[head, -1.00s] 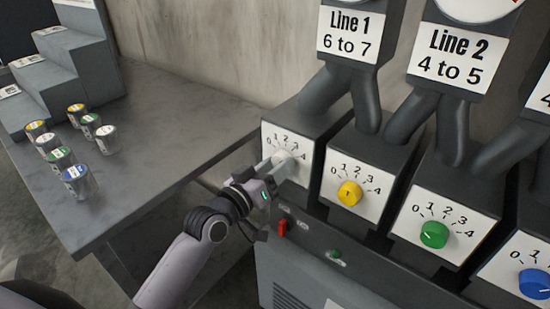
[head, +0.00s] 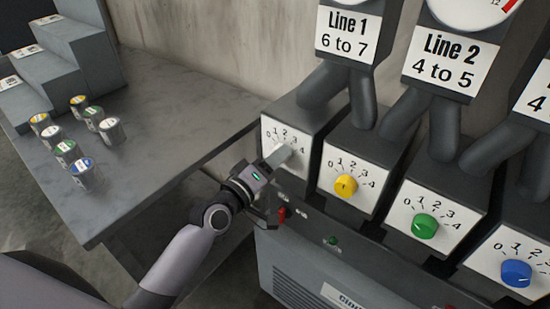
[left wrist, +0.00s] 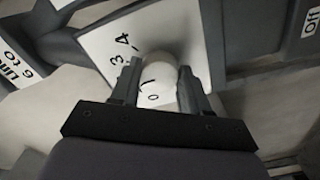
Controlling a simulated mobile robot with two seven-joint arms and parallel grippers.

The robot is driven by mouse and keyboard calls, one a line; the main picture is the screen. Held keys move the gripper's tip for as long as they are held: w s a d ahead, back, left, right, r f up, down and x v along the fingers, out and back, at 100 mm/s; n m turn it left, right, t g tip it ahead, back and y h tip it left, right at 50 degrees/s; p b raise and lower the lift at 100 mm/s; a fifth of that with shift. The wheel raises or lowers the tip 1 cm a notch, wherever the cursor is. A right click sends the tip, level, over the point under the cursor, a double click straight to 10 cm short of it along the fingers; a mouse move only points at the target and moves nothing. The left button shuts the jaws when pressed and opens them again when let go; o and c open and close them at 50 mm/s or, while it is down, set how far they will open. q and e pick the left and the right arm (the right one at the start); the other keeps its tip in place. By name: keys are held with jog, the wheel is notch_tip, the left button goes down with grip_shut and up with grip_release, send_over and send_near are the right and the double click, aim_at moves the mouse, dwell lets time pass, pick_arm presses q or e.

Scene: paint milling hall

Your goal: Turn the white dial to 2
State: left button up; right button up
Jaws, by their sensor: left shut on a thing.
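The white dial (head: 286,153) sits on the leftmost white scale plate (head: 270,131), marked 0 to 4. My left gripper (head: 278,155) reaches it from the lower left and hides much of it. In the left wrist view, the white dial (left wrist: 160,76) lies between the two fingers of my left gripper (left wrist: 163,84), which are shut on it, one on each side. The 3 and 4 of the scale show at the upper left there. I cannot tell which number the dial points to. My right gripper is not in view.
A yellow dial (head: 345,186), a green dial (head: 425,226) and a blue dial (head: 516,272) follow to the right on similar plates. A red switch (head: 282,215) is just below my left gripper. Several small cans stand on the grey table (head: 170,150) at left.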

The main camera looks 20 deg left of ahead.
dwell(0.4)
pick_arm(q)
jog(key=o, duration=1.1)
jog(key=shift+c, duration=0.2)
jog(key=shift+s, duration=0.1)
jog(key=v, duration=0.7)
jog(key=s+a+f+m+g+y, duration=0.2)
jog(key=s+f+m+g+y, duration=0.2)
jog(key=s+f+m, duration=0.6)
jog(key=s+f+g, duration=0.2)
jog(key=s+f, duration=0.6)
jog(key=f, duration=0.2)
jog(key=shift+a+f+g, duration=0.2)
jog(key=shift+g, duration=0.1)
